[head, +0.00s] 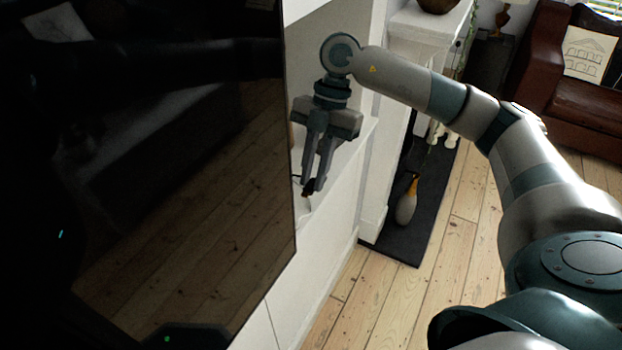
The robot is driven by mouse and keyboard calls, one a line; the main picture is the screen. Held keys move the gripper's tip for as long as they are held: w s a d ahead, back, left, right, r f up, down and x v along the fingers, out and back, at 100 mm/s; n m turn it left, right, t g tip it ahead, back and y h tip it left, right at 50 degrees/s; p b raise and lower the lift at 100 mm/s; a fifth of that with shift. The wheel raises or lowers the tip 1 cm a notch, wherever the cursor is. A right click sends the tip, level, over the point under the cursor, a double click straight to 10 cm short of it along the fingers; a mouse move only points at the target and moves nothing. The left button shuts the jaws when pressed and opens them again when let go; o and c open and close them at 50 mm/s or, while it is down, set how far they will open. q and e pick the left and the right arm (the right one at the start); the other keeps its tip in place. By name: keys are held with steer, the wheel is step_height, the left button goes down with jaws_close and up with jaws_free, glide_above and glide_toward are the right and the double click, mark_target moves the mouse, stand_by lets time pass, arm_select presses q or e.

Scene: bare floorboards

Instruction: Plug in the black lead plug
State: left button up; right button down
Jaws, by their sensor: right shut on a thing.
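My right gripper (314,184) points down in front of the white cabinet, just right of the large dark screen's edge. Its fingers are closed on a small dark thing, which I take to be the black lead plug (309,189). A short dark line, perhaps its lead, shows just left of the fingertips. The plug is small and partly covered by the fingers, so its prongs cannot be made out. I cannot make out a socket, nor whether the plug touches anything. My left gripper is out of view.
A large dark glossy screen (180,190) fills the left side. The white cabinet (335,225) stands behind the gripper. A dark hearth (408,238) with a grey and orange vase (406,206) is to the right. A brown leather sofa (560,85) stands farther back. Floorboards between are clear.

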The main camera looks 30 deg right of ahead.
steer(key=shift+s+a+r, duration=0.1)
steer(key=shift+s+a, duration=0.05)
stand_by(0.3)
steer(key=shift+s+a+p, duration=0.25)
steer(key=shift+s+a, duration=0.2)
steer(key=shift+a, duration=0.4)
steer(key=shift+s+a+p, duration=0.25)
steer(key=shift+s+a, duration=0.2)
steer(key=shift+a, duration=0.35)
steer(key=shift+s+a+p, duration=0.25)
steer(key=shift+s+a, duration=0.2)
steer(key=shift+a, duration=0.4)
steer(key=shift+s+a+p, duration=0.2)
steer(key=shift+s+a, duration=0.1)
steer(key=shift+a, duration=0.25)
steer(key=shift+s+a+p, duration=0.15)
steer(key=shift+s+a, duration=0.15)
steer(key=shift+a, duration=0.2)
stand_by(0.9)
steer(key=c, duration=1.6)
jaws_free()
